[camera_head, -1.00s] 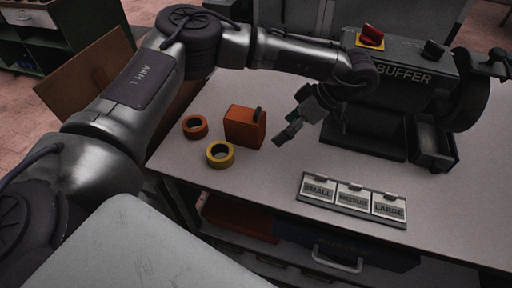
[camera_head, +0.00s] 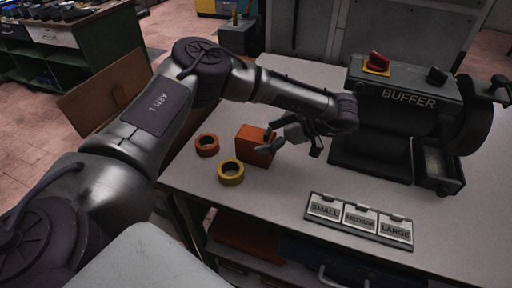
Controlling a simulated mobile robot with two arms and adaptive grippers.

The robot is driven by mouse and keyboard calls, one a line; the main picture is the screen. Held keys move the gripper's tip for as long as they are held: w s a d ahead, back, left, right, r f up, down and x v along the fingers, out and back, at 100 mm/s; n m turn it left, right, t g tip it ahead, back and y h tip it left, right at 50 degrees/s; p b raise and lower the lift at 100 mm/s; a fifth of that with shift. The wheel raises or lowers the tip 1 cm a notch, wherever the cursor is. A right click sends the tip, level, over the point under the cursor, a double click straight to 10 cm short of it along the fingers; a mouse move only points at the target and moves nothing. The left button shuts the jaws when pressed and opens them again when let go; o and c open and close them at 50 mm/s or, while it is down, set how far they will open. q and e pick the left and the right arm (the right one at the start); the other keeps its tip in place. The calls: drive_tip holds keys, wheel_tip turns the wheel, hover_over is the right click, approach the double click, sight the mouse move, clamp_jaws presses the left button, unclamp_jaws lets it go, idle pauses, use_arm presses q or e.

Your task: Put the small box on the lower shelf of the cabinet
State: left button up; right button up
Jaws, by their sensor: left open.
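A small orange box (camera_head: 252,150) stands upright on the grey workbench top, left of the buffer machine. My left gripper (camera_head: 268,141) reaches in from the right at the box's right side. Its fingers are open and their tips overlap the box's right edge in the picture; I cannot tell if they touch it. My right gripper is out of view. Below the bench top is a cabinet-like space with an orange thing (camera_head: 245,238) and a dark blue drawer front; I cannot tell which shelf is the lower one.
An orange tape roll (camera_head: 207,145) and a yellow tape roll (camera_head: 231,172) lie left of and in front of the box. A SMALL/MEDIUM/LARGE label tray (camera_head: 358,219) lies near the front edge. The buffer machine (camera_head: 400,110) stands at right. A green cabinet (camera_head: 85,65) is at the back left.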

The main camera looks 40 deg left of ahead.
sight(256, 141)
use_arm(q)
drive_tip(key=x, duration=0.4)
drive_tip(key=shift+a+f+p, duration=0.3)
drive_tip(key=shift+d, duration=0.15)
drive_tip(key=shift+c, duration=0.2)
drive_tip(key=c, duration=1.1)
drive_tip(key=shift+r, duration=0.1)
